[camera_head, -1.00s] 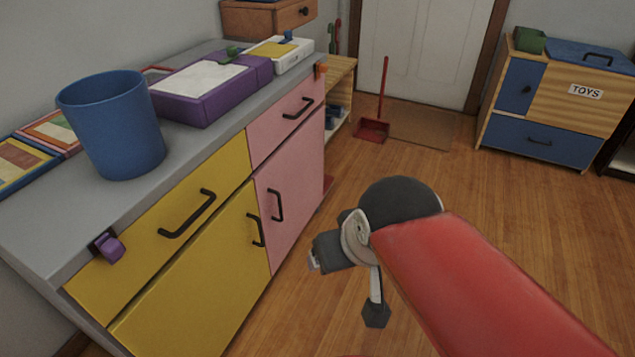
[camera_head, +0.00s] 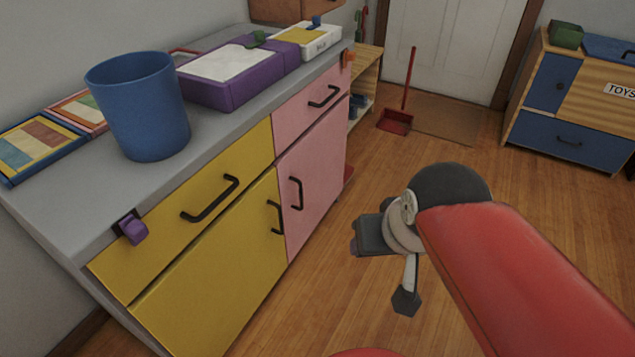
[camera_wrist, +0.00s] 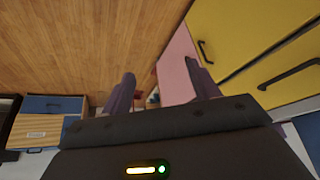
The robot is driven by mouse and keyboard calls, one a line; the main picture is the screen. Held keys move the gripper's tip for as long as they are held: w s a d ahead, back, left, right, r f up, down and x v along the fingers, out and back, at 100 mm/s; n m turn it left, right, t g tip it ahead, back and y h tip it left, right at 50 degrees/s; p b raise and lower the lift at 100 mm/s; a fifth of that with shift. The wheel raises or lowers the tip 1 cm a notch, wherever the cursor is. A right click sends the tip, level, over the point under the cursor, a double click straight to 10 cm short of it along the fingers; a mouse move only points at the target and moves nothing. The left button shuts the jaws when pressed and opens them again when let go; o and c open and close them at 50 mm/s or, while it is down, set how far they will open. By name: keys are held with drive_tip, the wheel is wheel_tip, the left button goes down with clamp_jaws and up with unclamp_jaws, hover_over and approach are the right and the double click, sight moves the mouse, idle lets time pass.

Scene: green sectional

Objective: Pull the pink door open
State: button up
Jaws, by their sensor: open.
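The pink door (camera_head: 313,180) is the lower pink panel of the grey-topped cabinet, below the pink drawer (camera_head: 311,104). It looks shut. Its black handle (camera_head: 296,193) stands upright near its left edge. In the wrist view the pink door (camera_wrist: 175,65) shows beyond the right finger, which hides part of it. My gripper (camera_wrist: 160,88) is open in the wrist view, with nothing between its two purple fingers. In the head view my gripper (camera_head: 358,248) is in front of the cabinet, to the right of the pink door's handle and apart from it.
A yellow door (camera_head: 215,275) and yellow drawer (camera_head: 205,210) adjoin the pink ones on the left. A blue bin (camera_head: 140,110) and purple box (camera_head: 230,80) stand on the countertop. A red dustpan (camera_head: 396,121) is at the back. The wooden floor is clear right of the cabinet.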

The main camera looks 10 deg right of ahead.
drive_tip(key=w+a+f+m+g+y+b, duration=0.1)
drive_tip(key=w+f, duration=0.1)
drive_tip(key=w+a+f+m+g+y+b, duration=0.1)
drive_tip(key=w+a+f+m, duration=0.1)
drive_tip(key=w, duration=0.1)
drive_tip(key=w+a+f+m+g+y+b, duration=0.1)
drive_tip(key=w+f+m+y, duration=0.1)
drive_tip(key=w+f, duration=0.1)
drive_tip(key=shift+a+f+b, duration=0.1)
drive_tip(key=shift+a+b, duration=0.25)
drive_tip(key=shift+b, duration=0.05)
drive_tip(key=c, duration=0.6)
drive_tip(key=shift+o, duration=0.2)
drive_tip(key=w+a+f+m+g+y+b, duration=0.2)
drive_tip(key=w+f+m+y+b, duration=0.2)
drive_tip(key=w+f+m+y, duration=0.5)
drive_tip(key=w+d+f+m+t+y+b, duration=0.1)
drive_tip(key=w+d+f+m+t, duration=0.1)
drive_tip(key=w+f+m+t, duration=0.3)
drive_tip(key=w+d+f+m+y+b, duration=0.1)
drive_tip(key=w+d+f+b, duration=0.15)
drive_tip(key=w, duration=0.45)
drive_tip(key=w+d+f+m+t+y+b, duration=0.1)
drive_tip(key=w+d+f+m+t, duration=0.15)
drive_tip(key=w+f, duration=0.3)
drive_tip(key=r+x, duration=0.1)
drive_tip(key=x, duration=0.7)
drive_tip(key=shift+w, duration=0.2)
clamp_jaws()
drive_tip(key=shift+d, duration=0.1)
